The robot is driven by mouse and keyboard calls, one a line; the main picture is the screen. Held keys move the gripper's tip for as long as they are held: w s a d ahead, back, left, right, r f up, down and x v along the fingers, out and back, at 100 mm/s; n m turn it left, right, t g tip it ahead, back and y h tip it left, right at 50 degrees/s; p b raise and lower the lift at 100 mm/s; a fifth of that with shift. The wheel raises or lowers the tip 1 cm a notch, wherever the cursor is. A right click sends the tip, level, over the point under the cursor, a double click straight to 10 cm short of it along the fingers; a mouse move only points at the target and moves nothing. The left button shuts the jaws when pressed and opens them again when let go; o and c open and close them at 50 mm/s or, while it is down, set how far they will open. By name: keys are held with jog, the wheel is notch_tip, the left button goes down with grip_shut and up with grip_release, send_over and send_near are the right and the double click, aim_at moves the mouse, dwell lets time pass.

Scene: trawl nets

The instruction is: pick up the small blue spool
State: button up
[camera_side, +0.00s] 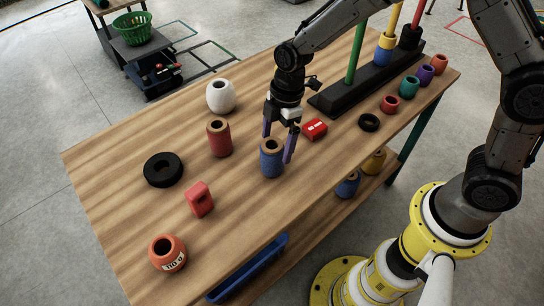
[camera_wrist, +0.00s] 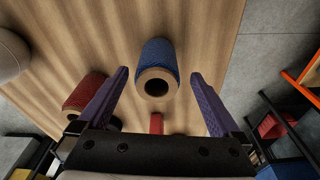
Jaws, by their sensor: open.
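A blue spool (camera_side: 271,160) with a tan core stands upright near the middle of the wooden table. My gripper (camera_side: 278,147) points down at it with purple fingers apart. One finger shows behind the spool and to its left, the other at its right side. In the wrist view the spool (camera_wrist: 157,55) shows its open core end between the fingertips of my gripper (camera_wrist: 159,74). The gripper is empty. I cannot tell whether a finger touches the spool. Another blue spool (camera_side: 348,185) stands on the shelf below.
On the wooden table (camera_side: 120,200), a red spool (camera_side: 219,140), white vase (camera_side: 221,97) and black ring (camera_side: 163,170) are to the left. A black peg stand (camera_side: 345,95) is behind.

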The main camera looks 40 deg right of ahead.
aim_at(272, 148)
jog(key=f, duration=0.3)
jog(key=a+f, duration=0.1)
jog(key=f, duration=0.1)
jog(key=shift+w, duration=0.25)
jog(key=c, duration=1.4)
